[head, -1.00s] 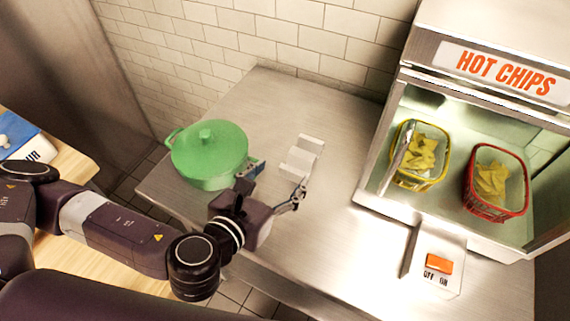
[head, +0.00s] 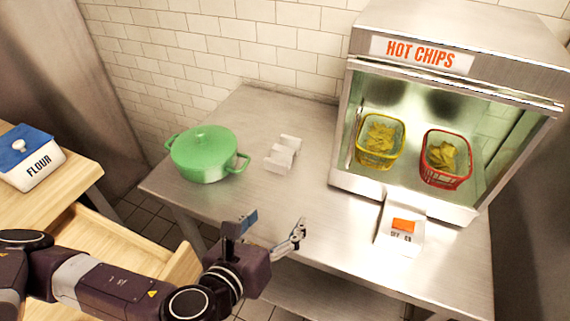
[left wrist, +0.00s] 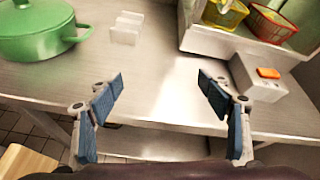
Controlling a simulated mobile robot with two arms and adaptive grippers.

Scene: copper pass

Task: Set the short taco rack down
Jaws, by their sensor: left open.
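The short taco rack (head: 283,154) is a small white zigzag piece standing on the steel counter (head: 322,213), just right of the green pot. It also shows at the top of the left wrist view (left wrist: 126,28). My left gripper (head: 272,230) is open and empty, near the counter's front edge and well apart from the rack. In the left wrist view its two blue-padded fingers (left wrist: 160,90) are spread wide with nothing between them. My right gripper is not in view.
A green lidded pot (head: 206,154) stands left of the rack. At right is a hot chips warmer (head: 412,53) with a yellow basket (head: 380,142) and a red basket (head: 446,158), and a switch box (head: 400,229) in front. A flour container (head: 28,158) sits on a wooden surface at left.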

